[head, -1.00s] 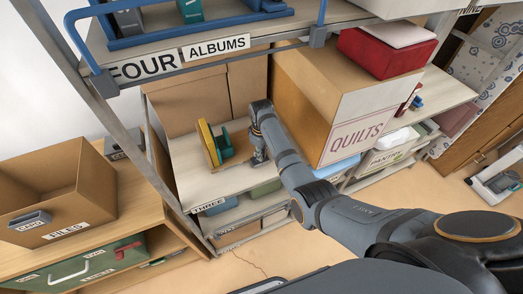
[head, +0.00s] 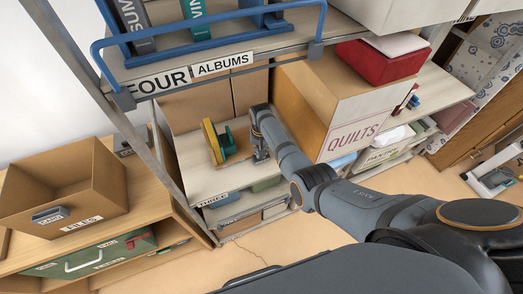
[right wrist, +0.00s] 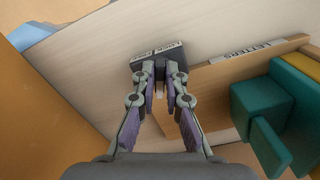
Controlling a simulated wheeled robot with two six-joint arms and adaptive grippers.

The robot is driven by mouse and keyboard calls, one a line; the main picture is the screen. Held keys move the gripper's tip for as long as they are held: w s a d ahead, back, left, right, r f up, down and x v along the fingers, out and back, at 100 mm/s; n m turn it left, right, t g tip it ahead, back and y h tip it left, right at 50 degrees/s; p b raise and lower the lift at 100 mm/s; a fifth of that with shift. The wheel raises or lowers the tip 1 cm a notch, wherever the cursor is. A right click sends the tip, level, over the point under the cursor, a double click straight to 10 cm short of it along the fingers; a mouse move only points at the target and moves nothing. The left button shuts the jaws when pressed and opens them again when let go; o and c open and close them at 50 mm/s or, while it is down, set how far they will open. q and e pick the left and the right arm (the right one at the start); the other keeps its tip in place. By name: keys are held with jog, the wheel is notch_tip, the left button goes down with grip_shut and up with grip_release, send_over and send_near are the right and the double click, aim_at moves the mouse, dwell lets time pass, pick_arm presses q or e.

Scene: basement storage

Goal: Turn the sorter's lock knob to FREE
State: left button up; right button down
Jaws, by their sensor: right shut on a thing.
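The sorter stands on the shelf marked THREE in the head view, with a yellow panel (head: 212,141) and a teal block (head: 228,143). In the right wrist view its wooden edge carries a LETTERS label (right wrist: 262,52), with the teal blocks (right wrist: 268,108) at the right. A dark block with two small white labels (right wrist: 158,54) lies ahead of the fingers; the label words are hard to read. My right gripper (right wrist: 160,72) has its tips together on the knob at this block, and they hide most of the knob. My left gripper is not in view.
A large QUILTS box (head: 345,118) stands close to the right of my right arm. The shelf above holds a blue rack (head: 200,50). Brown boxes (head: 205,98) stand behind the sorter. A FILES box (head: 60,190) is at the left. Bare shelf (head: 190,160) shows left of the sorter.

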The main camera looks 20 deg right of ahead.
jog(key=shift+w+a+m+p, duration=0.15)
jog(key=shift+m+p, duration=0.2)
jog(key=shift+m, duration=1.95)
jog(key=c, duration=1.4)
grip_release()
jog(key=shift+r, duration=0.1)
notch_tip(320, 180, up, 12)
